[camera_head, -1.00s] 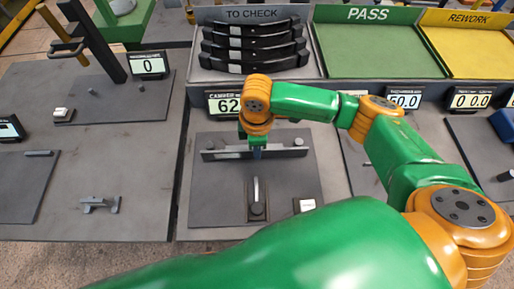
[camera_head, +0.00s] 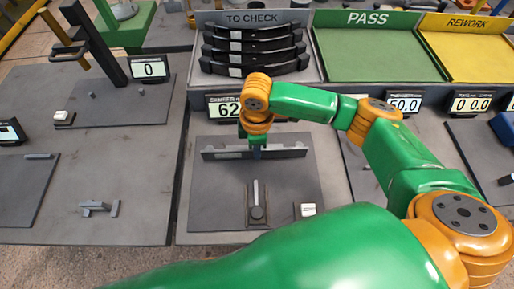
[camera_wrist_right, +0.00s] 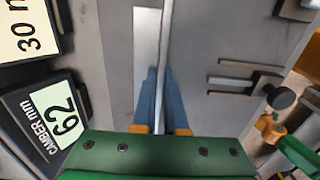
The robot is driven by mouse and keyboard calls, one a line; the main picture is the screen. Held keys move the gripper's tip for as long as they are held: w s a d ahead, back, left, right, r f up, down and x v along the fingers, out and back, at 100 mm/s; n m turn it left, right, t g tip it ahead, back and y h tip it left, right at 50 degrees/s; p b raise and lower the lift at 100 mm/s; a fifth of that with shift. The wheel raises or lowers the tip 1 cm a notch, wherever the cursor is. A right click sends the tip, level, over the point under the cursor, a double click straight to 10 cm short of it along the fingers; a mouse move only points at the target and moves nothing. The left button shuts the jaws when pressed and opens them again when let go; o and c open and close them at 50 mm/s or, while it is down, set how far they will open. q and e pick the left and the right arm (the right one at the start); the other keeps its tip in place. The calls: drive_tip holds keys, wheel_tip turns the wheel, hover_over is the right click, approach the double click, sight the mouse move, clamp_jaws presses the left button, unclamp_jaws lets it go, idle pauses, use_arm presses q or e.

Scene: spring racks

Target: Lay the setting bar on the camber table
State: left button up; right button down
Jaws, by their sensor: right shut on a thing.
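The setting bar (camera_head: 291,152) is a long thin grey bar lying crosswise over the rear part of the dark camber table (camera_head: 215,195). My right gripper (camera_head: 256,153) points down and is shut on the bar near its middle. In the right wrist view the bar's edge (camera_wrist_right: 166,40) runs between the two blue fingers (camera_wrist_right: 164,100). The bar looks level and close to the plate. Whether it touches the plate cannot be told. My left gripper is out of view.
The camber display (camera_head: 222,106) reads 62 behind the plate. A lever fixture (camera_head: 257,207) and a white button (camera_head: 308,210) are at the plate's front. Dark springs (camera_head: 254,50) fill the TO CHECK rack. The green PASS tray (camera_head: 375,55) and yellow REWORK tray (camera_head: 475,50) are empty where visible.

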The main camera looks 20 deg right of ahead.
drive_tip(key=shift+f, duration=0.15)
idle(0.4)
drive_tip(key=shift+c, duration=2)
unclamp_jaws()
drive_tip(key=shift+f, duration=0.1)
wheel_tip(320, 180, up, 8)
drive_tip(key=p, duration=0.9)
